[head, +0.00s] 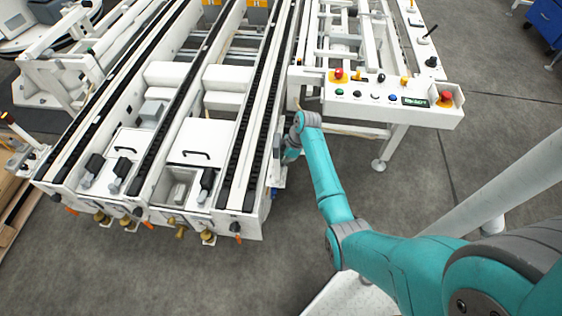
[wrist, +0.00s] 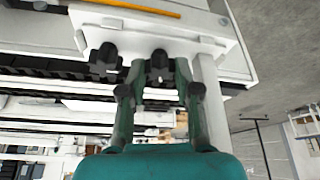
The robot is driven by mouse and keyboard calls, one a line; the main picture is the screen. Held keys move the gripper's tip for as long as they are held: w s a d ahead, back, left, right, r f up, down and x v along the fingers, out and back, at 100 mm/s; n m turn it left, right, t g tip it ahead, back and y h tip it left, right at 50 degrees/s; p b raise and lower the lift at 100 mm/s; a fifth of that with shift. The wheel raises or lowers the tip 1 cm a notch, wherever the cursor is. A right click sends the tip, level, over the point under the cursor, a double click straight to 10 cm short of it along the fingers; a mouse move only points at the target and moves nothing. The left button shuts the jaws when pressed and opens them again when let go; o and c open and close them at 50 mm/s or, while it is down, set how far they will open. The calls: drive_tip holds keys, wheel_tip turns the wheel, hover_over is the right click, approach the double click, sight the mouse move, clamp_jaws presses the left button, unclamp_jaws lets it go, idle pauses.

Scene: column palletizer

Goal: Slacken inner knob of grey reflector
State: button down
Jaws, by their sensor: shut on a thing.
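In the wrist view, my gripper (wrist: 159,72) has its two teal fingers on either side of a black lobed knob (wrist: 159,58) and is shut on it. A second black knob (wrist: 103,57) sits to the left, outside the fingers. Both knobs are on a light plate or bracket (wrist: 205,45). I cannot tell a separate grey reflector from this bracket, nor which knob is the inner one. In the head view, my arm reaches down beside the conveyor's right side, and the knobs and fingertips are hidden there.
The white conveyor frame (head: 228,222) with dark chain tracks stands left of my arm. A control panel (head: 375,100) with coloured buttons and a red stop button lies above and right of my wrist. A pale post (wrist: 208,105) stands close to the right finger. Grey floor (head: 290,250) is clear in front.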

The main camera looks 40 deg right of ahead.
drive_tip(key=n+g, duration=0.1)
drive_tip(key=n, duration=0.3)
drive_tip(key=n+g, duration=0.1)
drive_tip(key=n, duration=0.1)
drive_tip(key=shift+w+d+r+n+g+y, duration=0.1)
drive_tip(key=shift+w+n+g+y, duration=0.2)
drive_tip(key=shift+y, duration=0.1)
drive_tip(key=n+g, duration=0.1)
drive_tip(key=n, duration=0.2)
drive_tip(key=n+g, duration=0.1)
drive_tip(key=n, duration=0.1)
drive_tip(key=shift+w+n, duration=0.15)
drive_tip(key=shift+n, duration=0.25)
drive_tip(key=shift+h, duration=0.3)
drive_tip(key=c, duration=1.1)
unclamp_jaws()
drive_tip(key=v, duration=0.7)
drive_tip(key=shift+r, duration=0.2)
drive_tip(key=shift+w, duration=0.1)
